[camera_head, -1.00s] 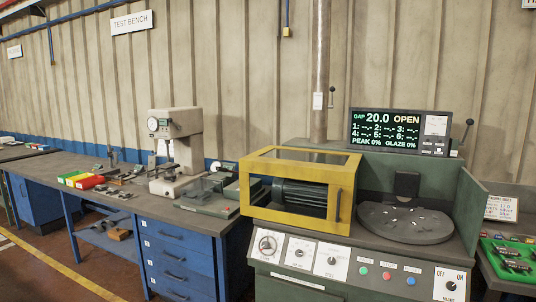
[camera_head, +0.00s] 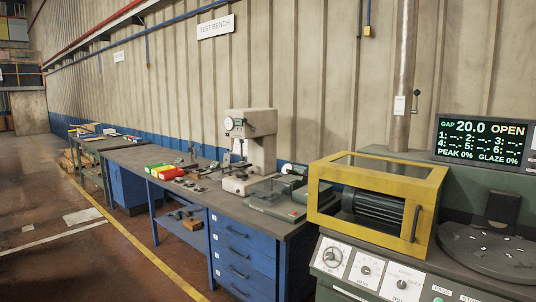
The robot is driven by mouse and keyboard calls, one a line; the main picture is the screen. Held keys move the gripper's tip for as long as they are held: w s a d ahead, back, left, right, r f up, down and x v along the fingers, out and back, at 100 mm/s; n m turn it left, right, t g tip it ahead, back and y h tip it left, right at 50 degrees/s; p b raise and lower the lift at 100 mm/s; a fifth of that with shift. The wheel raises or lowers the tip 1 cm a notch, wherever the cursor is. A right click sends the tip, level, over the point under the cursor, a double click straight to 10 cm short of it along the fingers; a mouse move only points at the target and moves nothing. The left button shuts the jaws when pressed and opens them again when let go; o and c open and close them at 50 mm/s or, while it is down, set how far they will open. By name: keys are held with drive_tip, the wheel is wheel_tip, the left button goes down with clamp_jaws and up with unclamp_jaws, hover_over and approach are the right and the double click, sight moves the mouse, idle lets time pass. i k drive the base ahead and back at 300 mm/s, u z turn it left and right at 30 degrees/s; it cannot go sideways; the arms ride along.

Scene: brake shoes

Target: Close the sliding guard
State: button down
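The sliding guard (camera_head: 424,180) is a yellow frame with clear panels and a dark upright handle (camera_head: 415,223) near its right front edge. It sits on the left part of the grey-green machine, over a dark ribbed drum (camera_head: 373,208). The round dark plate (camera_head: 488,252) to its right is uncovered and carries several small light pieces. The display (camera_head: 483,141) above reads GAP 20.0 OPEN. My gripper is not in view.
A blue workbench (camera_head: 236,246) with a press (camera_head: 250,150), red, yellow and green boxes and small parts stands left of the machine. Control dials (camera_head: 366,268) line the machine's front. The floor (camera_head: 90,265) at the left is clear.

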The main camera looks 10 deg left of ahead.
sight(420, 195)
drive_tip(key=u, duration=0.9)
drive_tip(key=i, duration=2.4)
drive_tip(key=z, duration=0.55)
